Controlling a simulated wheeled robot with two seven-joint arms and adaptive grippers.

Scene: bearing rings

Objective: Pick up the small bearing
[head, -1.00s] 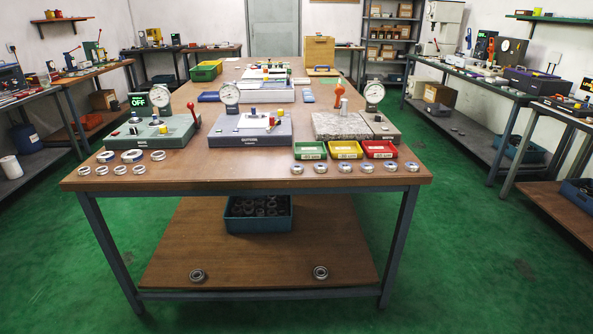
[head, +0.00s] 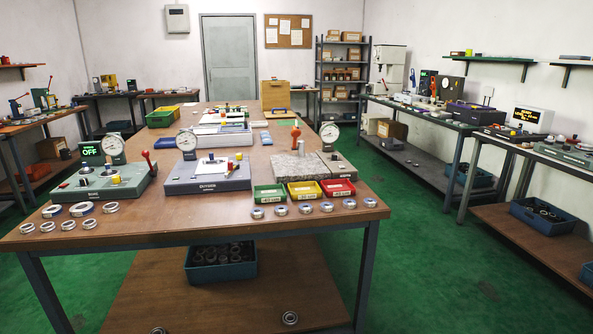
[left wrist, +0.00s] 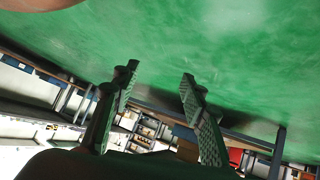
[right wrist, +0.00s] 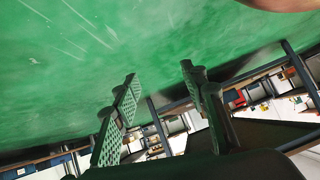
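Several small bearing rings lie flat on the front of the wooden table in the head view. A row of bearings (head: 305,208) sits at the front right, before the coloured bins. Thinner rings (head: 89,224) and two larger, blue-marked rings (head: 81,209) lie at the front left. Which one is the small bearing I cannot tell. Two more bearings (head: 290,318) rest on the lower shelf. My left gripper (left wrist: 160,72) and my right gripper (right wrist: 158,72) are both open and empty, with green floor beyond their fingers. Neither shows in the head view.
The table (head: 240,225) carries dial-gauge stations (head: 208,175) behind the rings. Green, yellow and red bins (head: 305,190) stand behind the right row. A blue crate (head: 221,267) of parts is on the lower shelf. Side benches (head: 425,115) line the walls, with open floor between.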

